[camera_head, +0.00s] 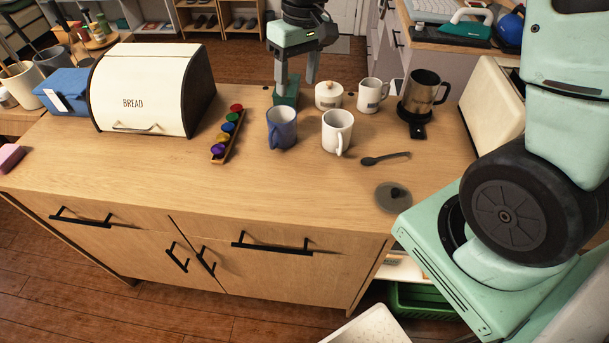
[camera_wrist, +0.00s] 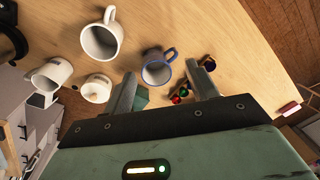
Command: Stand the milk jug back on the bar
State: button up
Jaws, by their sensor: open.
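A steel jug with a dark handle (camera_head: 424,88) stands upright at the back right of the wooden counter (camera_head: 130,170), on or just behind a black piece; I cannot tell which. I take it to be the milk jug. My gripper (camera_head: 296,84) is open and empty, pointing down over the back of the counter, well left of the jug. In the wrist view my gripper (camera_wrist: 160,70) has its fingers apart, with a dark green block (camera_wrist: 141,97) partly showing between them. A dark edge (camera_wrist: 10,40) at upper left there may be the jug.
A spoon (camera_head: 386,158) and grey lid (camera_head: 393,197) lie nearer. The front middle counter is clear; a bread bin (camera_head: 150,85) stands left.

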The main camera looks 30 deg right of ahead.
jog(key=s+a+n, duration=0.2)
jog(key=s+a, duration=0.2)
jog(key=s, duration=0.4)
jog(key=s+a+n, duration=0.1)
jog(key=s+a, duration=0.3)
jog(key=s, duration=0.4)
jog(key=s+a+n+b, duration=0.1)
jog(key=s+a, duration=0.3)
jog(key=s, duration=0.4)
jog(key=shift+a+r+n, duration=0.15)
jog(key=shift+a+n, duration=0.1)
jog(key=shift+n, duration=0.55)
